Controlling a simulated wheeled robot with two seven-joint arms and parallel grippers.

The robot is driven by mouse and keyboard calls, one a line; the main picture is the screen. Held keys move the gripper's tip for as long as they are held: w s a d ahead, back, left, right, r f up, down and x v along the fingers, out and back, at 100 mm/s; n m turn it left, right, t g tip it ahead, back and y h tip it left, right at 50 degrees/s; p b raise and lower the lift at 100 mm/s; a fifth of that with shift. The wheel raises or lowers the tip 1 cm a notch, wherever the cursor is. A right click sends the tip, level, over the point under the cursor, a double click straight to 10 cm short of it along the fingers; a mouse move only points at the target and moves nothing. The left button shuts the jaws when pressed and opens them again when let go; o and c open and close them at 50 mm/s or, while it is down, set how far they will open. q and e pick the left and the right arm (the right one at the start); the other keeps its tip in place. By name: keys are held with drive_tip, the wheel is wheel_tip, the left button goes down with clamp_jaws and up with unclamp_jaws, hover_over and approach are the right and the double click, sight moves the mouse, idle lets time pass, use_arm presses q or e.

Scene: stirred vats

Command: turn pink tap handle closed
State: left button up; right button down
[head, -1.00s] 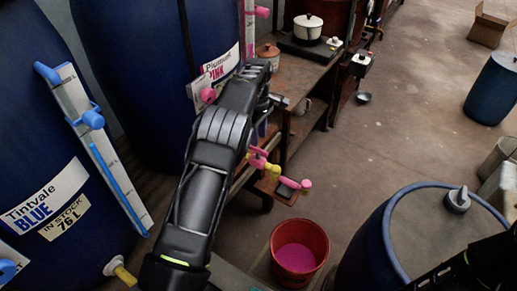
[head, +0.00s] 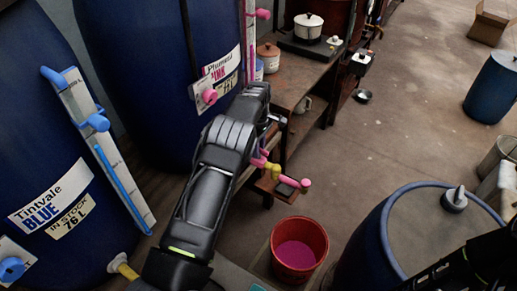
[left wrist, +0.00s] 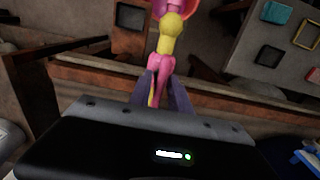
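The pink tap handle (head: 258,160) shows in the head view beside the tap's yellow body (head: 272,171), partly hidden by my left arm. The pink spout (head: 295,182) points right above a red bucket (head: 325,252) holding pink liquid. In the left wrist view the handle (left wrist: 157,72) runs down from the yellow body (left wrist: 172,29) and lies between the two fingers of my left gripper (left wrist: 160,92). The fingers are close on either side of it; whether they touch it is unclear. In the head view the fingertips are hidden. My right gripper is out of view.
A blue vat with a pink label (head: 138,75) stands behind my left arm, and the Tintvale Blue vat (head: 100,215) stands at left. A wooden bench (head: 270,62) holds pots. A blue drum (head: 378,240) is at lower right. Open floor (head: 410,100) lies to the right.

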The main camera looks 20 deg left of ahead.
use_arm(q)
clamp_jaws()
idle(0.4)
drive_tip(key=m+b, duration=0.2)
drive_tip(key=b, duration=0.1)
drive_tip(key=shift+f+m+b, duration=0.2)
drive_tip(key=shift+m+b, duration=0.1)
drive_tip(key=shift+m, duration=0.1)
drive_tip(key=m+b, duration=0.2)
drive_tip(key=m, duration=0.1)
drive_tip(key=shift+m, duration=0.3)
drive_tip(key=m+b, duration=0.1)
drive_tip(key=m, duration=0.1)
drive_tip(key=shift+r+m, duration=0.1)
drive_tip(key=shift+m, duration=0.2)
drive_tip(key=m+b, duration=0.1)
drive_tip(key=m, duration=0.1)
drive_tip(key=shift+m, duration=0.4)
drive_tip(key=m, duration=0.6)
drive_tip(key=shift+r, duration=0.1)
